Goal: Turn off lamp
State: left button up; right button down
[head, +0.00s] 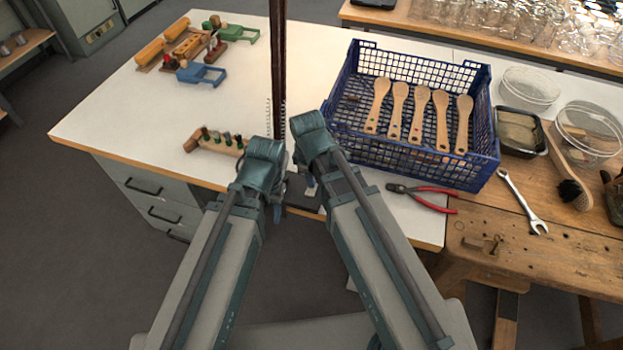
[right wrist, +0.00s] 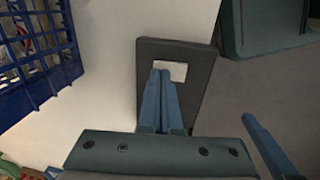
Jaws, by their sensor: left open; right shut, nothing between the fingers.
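A dark flat base (right wrist: 190,100) with a pale rectangular plate (right wrist: 172,70), which looks like a switch, lies on the white table in the right wrist view. My right gripper (right wrist: 161,72) is shut and empty, its fingertips overlapping the plate's lower edge; I cannot tell whether they touch it. In the head view the base (head: 302,198) is mostly hidden by my arms. A dark upright post (head: 278,60) rises behind them out of the picture; no lamp head shows. My left gripper (head: 277,212) is open beside the base, partly hidden by its wrist.
Toy vehicles (head: 202,74) stand far left. The table's middle left is clear.

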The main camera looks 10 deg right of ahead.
jog(key=shift+f, duration=0.1)
jog(key=shift+s, duration=0.2)
jog(key=shift+s+a, duration=0.35)
jog(key=shift+s, duration=0.25)
jog(key=shift+w+r+p, duration=0.1)
jog(key=shift+r+p, duration=0.2)
jog(key=shift+p, duration=0.1)
notch_tip(320, 180, up, 14)
jog(key=s+p, duration=0.1)
jog(key=p, duration=1.2)
jog(key=shift+s+a+f+p, duration=0.2)
jog(key=shift+s+a+p, duration=0.1)
jog(key=shift+p, duration=0.05)
